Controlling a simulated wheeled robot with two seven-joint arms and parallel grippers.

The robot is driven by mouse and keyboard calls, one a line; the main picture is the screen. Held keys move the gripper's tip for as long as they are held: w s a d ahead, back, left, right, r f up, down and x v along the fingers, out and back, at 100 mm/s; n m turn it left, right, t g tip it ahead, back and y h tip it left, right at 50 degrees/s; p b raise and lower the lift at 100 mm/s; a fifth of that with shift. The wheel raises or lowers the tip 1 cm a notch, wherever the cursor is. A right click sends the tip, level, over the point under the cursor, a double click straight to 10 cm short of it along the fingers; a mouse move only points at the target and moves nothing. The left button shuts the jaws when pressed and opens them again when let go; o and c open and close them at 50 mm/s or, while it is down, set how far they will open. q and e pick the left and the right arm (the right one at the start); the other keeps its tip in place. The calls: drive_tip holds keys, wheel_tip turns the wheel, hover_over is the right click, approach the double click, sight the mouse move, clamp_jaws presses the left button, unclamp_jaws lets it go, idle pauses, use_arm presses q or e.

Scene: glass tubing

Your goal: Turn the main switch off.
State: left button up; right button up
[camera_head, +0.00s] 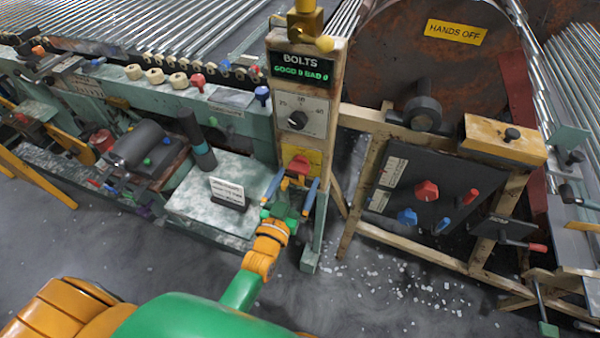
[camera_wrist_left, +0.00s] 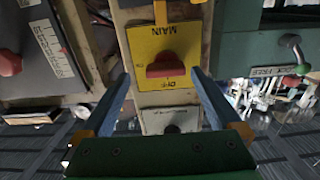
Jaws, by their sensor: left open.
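The main switch is a red knob (camera_head: 298,165) on a yellow plate on the wooden post under the BOLTS display. In the left wrist view the knob (camera_wrist_left: 168,66) lies roughly crosswise on its yellow plate (camera_wrist_left: 150,45), with the words MAIN and OFF upside down. My left gripper (camera_head: 291,185) is open just in front of the knob. In the left wrist view its blue fingers (camera_wrist_left: 161,80) stand on either side of the knob, with gaps between. I cannot tell how far the fingertips are from the plate. My right gripper is not in view.
Above the switch are a dial (camera_head: 299,115) and the BOLTS display (camera_head: 301,66). A marbled bench (camera_head: 205,210) with a small sign (camera_head: 228,192) stands left of the post. A dark panel (camera_head: 420,200) with red and blue knobs stands to the right. White bits litter the floor.

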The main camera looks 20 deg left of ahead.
sight(300, 166)
use_arm(q)
drive_tip(key=shift+w+a, duration=0.1)
drive_tip(key=shift+w, duration=0.75)
drive_tip(key=shift+w+a, duration=0.2)
drive_tip(key=shift+w, duration=0.05)
drive_tip(key=shift+a, duration=0.2)
drive_tip(key=shift+d, duration=0.2)
drive_tip(key=c, duration=1.4)
drive_tip(key=shift+o, duration=0.2)
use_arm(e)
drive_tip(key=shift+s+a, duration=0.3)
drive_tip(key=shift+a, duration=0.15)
